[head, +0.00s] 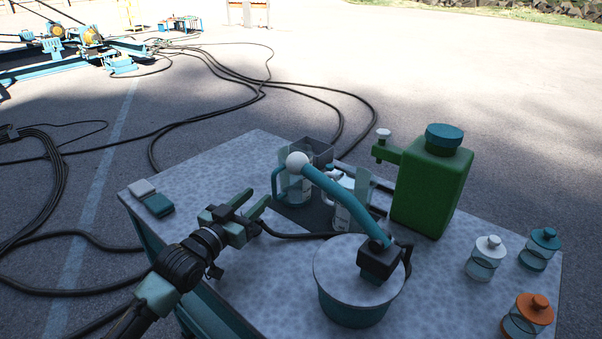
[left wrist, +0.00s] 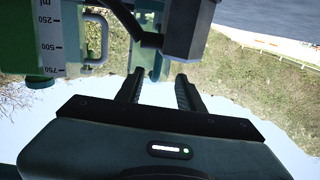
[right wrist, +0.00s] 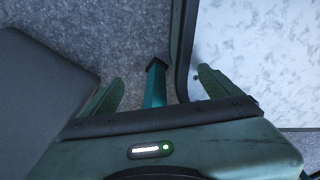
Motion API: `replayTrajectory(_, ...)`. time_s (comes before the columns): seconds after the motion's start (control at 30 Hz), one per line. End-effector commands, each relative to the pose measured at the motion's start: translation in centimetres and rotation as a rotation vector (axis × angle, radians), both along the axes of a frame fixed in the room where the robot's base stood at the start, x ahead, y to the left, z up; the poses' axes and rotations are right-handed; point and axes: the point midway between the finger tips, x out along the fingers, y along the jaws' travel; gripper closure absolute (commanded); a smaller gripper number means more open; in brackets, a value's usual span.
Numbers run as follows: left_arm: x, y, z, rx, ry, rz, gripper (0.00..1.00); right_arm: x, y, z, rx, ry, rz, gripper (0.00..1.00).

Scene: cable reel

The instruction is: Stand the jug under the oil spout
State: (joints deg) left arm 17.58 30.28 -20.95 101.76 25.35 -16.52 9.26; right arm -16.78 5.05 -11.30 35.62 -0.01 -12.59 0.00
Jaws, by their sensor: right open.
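A clear jug (head: 293,188) with a teal handle on its left side stands upright on a dark mat near the middle of the table.
A white-topped pot (head: 345,265) carries a teal lever (head: 340,200) that partly hides the jug area. Lidded jars (head: 485,258) stand at the right. White and teal blocks (head: 157,204) lie at the left corner. Cables (head: 230,108) run over the ground.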

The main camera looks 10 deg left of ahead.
Motion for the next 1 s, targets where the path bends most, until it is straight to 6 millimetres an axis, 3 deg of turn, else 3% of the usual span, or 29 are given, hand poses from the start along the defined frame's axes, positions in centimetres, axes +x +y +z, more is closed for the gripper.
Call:
replayTrajectory(0.17,0.7,-0.7,0.2,-0.012,-0.003,-0.003,0.62,-0.2,0.3,0.0,0.003,0.003,-0.001,0.09)
replayTrajectory(0.4,3.2,-1.7,0.4,-0.012,-0.003,-0.004,0.62,-1.3,1.5,0.3,0.017,0.017,-0.001,0.09)
replayTrajectory(0.7,6.9,-3.3,0.4,-0.009,-0.002,-0.004,0.62,-1.2,1.2,0.7,0.014,0.016,0.000,0.09)
replayTrajectory(0.97,7.2,-3.4,0.3,-0.009,-0.002,-0.004,0.62,-0.8,0.6,0.7,0.007,0.011,0.002,0.09)
replayTrajectory(1.0,7.2,-3.4,0.3,-0.009,-0.002,-0.004,0.68,-0.8,0.6,0.7,0.007,0.011,0.002,0.09)
